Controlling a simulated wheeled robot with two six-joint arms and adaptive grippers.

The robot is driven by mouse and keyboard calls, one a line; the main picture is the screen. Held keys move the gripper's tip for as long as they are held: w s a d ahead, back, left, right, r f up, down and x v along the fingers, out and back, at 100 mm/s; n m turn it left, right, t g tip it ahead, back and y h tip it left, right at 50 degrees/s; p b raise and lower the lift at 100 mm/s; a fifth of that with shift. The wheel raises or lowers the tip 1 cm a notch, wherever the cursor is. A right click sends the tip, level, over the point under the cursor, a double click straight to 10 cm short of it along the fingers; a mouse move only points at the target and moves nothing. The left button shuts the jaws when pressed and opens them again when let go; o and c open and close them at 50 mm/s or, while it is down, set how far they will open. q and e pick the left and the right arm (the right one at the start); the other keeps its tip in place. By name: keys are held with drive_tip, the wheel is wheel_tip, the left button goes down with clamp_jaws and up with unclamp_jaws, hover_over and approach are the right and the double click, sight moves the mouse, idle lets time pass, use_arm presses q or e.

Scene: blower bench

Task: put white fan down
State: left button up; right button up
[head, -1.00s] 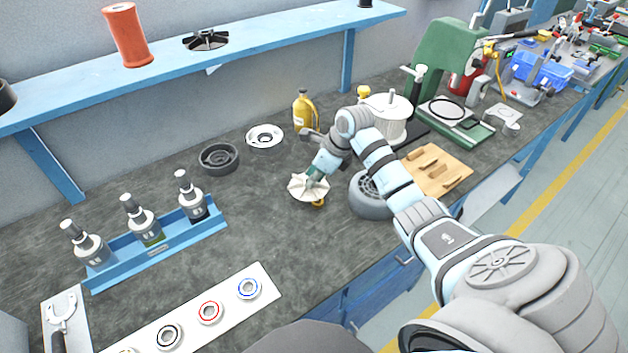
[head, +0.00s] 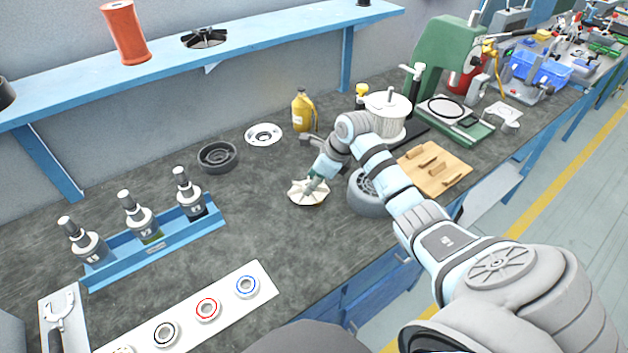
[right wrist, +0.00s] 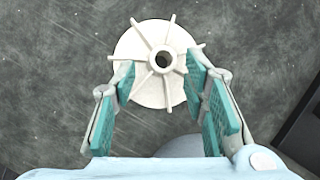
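The white fan (head: 308,192) is a round disc with radial vanes and a central hub. In the head view it is at or just above the dark bench top, and the small gap beneath it is hard to judge. My right gripper (head: 313,180) is above it, pointing down. In the right wrist view, the teal fingers (right wrist: 161,68) stand on either side of the white fan's hub (right wrist: 155,88), over the vanes, with a visible gap to the hub on each side. They look open around it. My left gripper is not in view.
A grey wheel-like housing (head: 368,193) stands close right of the fan. A dark ring (head: 218,157) and a silver ring (head: 263,135) lie behind it. A blue rack (head: 155,245) with bottles and a white strip (head: 185,318) of rings are at left. Bench left of the fan is clear.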

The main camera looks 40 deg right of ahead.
drive_tip(key=shift+r, duration=0.15)
drive_tip(key=p+v, duration=0.2)
drive_tip(key=v, duration=1)
drive_tip(key=shift+r, duration=0.45)
